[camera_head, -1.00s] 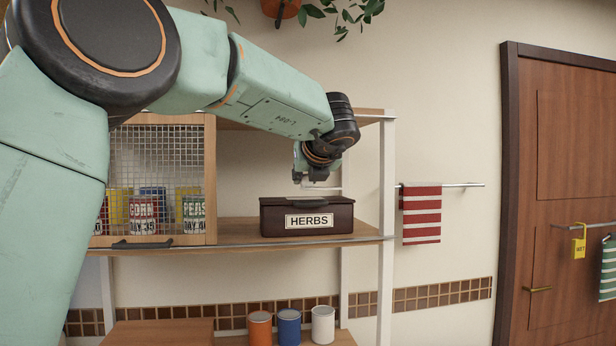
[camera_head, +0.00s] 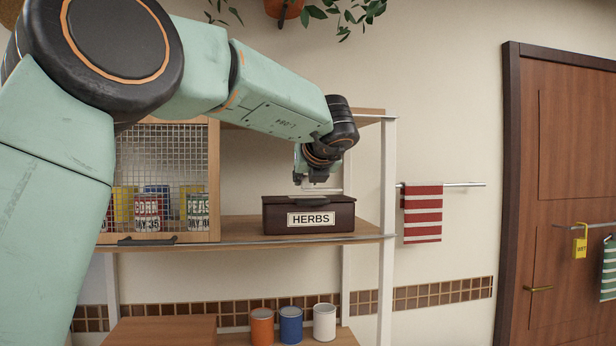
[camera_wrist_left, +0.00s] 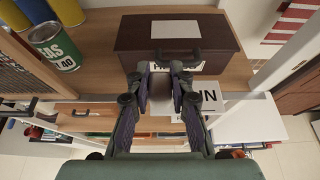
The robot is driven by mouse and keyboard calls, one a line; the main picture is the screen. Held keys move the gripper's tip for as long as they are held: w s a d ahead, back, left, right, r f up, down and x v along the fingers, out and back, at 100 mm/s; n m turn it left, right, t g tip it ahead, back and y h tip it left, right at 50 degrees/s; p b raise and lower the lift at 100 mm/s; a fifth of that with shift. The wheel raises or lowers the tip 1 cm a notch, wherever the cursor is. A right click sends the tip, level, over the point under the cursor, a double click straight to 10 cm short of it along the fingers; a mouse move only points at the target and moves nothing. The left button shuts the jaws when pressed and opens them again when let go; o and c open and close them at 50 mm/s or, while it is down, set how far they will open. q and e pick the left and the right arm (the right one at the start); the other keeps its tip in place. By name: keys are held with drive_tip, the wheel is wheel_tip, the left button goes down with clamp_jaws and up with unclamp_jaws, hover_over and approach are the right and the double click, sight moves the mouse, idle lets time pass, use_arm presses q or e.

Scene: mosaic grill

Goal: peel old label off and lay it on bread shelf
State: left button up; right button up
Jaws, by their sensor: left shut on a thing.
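My left gripper (camera_head: 318,180) is just above the lid of a dark brown box (camera_head: 308,216) in the head view. The box stands on the middle shelf (camera_head: 245,230) with a white HERBS label (camera_head: 311,218) on its front. In the left wrist view my gripper (camera_wrist_left: 169,68) points toward the box (camera_wrist_left: 205,45), and its fingers partly hide the front label. A white label (camera_wrist_left: 210,97) with the letters UN showing lies at the fingers, its left part hidden; it seems to be what they hold. A pale rectangle (camera_wrist_left: 175,27) shows on the lid.
A mesh-fronted cabinet (camera_head: 214,180) with several cans stands left of the box. An orange can (camera_head: 262,328), a blue can (camera_head: 290,326) and a white can (camera_head: 324,323) stand on the lower shelf. A striped towel (camera_head: 423,214) hangs at right.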

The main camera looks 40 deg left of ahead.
use_arm(q)
clamp_jaws()
drive_tip(key=shift+s+d+r, duration=0.3)
drive_tip(key=shift+d+r, duration=0.05)
drive_tip(key=shift+d, duration=0.2)
drive_tip(key=shift+w+a+r+p, duration=0.25)
drive_tip(key=shift+a+r+p, duration=0.05)
drive_tip(key=shift+a+p, duration=0.15)
drive_tip(key=shift+s+d+r, duration=0.2)
drive_tip(key=shift+d+r, duration=0.2)
drive_tip(key=shift+r, duration=0.2)
drive_tip(key=shift+w+a+r+p, duration=0.2)
drive_tip(key=shift+a+p, duration=0.1)
drive_tip(key=shift+p, duration=0.15)
drive_tip(key=shift+s+d+r, duration=0.2)
drive_tip(key=shift+d+r, duration=0.05)
drive_tip(key=shift+r, duration=0.4)
drive_tip(key=shift+w+a+r, duration=0.15)
drive_tip(key=shift+a+r, duration=0.1)
drive_tip(key=shift+r, duration=0.05)
drive_tip(key=shift+r, duration=0.15)
drive_tip(key=shift+d+r, duration=0.15)
drive_tip(key=shift+d, duration=0.05)
